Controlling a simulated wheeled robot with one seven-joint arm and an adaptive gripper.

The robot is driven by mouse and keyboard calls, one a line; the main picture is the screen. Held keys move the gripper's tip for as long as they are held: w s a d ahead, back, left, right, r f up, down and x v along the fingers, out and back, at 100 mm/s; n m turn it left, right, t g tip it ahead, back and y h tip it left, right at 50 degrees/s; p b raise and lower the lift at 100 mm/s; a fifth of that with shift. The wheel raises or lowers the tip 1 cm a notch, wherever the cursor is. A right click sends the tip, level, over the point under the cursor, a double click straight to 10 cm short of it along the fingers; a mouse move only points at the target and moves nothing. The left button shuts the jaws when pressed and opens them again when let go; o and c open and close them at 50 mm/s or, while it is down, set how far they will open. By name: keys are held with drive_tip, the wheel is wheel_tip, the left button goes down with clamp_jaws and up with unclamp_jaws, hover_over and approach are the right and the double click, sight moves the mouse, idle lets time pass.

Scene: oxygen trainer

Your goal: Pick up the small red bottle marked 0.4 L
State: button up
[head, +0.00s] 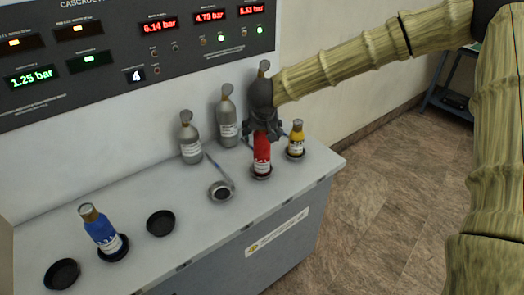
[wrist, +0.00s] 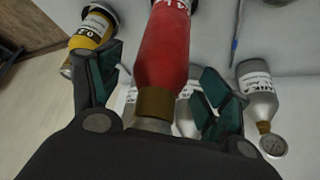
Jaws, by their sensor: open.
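The red bottle (head: 262,153) stands upright in a dark round holder near the right end of the bench. Its white label is too small to read surely. In the wrist view the red bottle (wrist: 163,48) lies between my fingers, its brass-coloured neck (wrist: 155,103) towards my palm. My gripper (head: 265,137) is above the bottle, pointing down and covering its top in the head view. In the wrist view my gripper (wrist: 161,72) is open, with one teal-padded finger on each side of the bottle and visible gaps.
A yellow bottle (head: 297,138) stands close to the right of the red one. Grey bottles (head: 190,140) stand behind, against the wall. A blue bottle (head: 103,232) and empty dark holders (head: 161,223) are at left. A display panel (head: 120,45) is above.

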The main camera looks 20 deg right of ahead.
drive_tip(key=shift+x, duration=0.75)
drive_tip(key=shift+c, duration=0.2)
clamp_jaws()
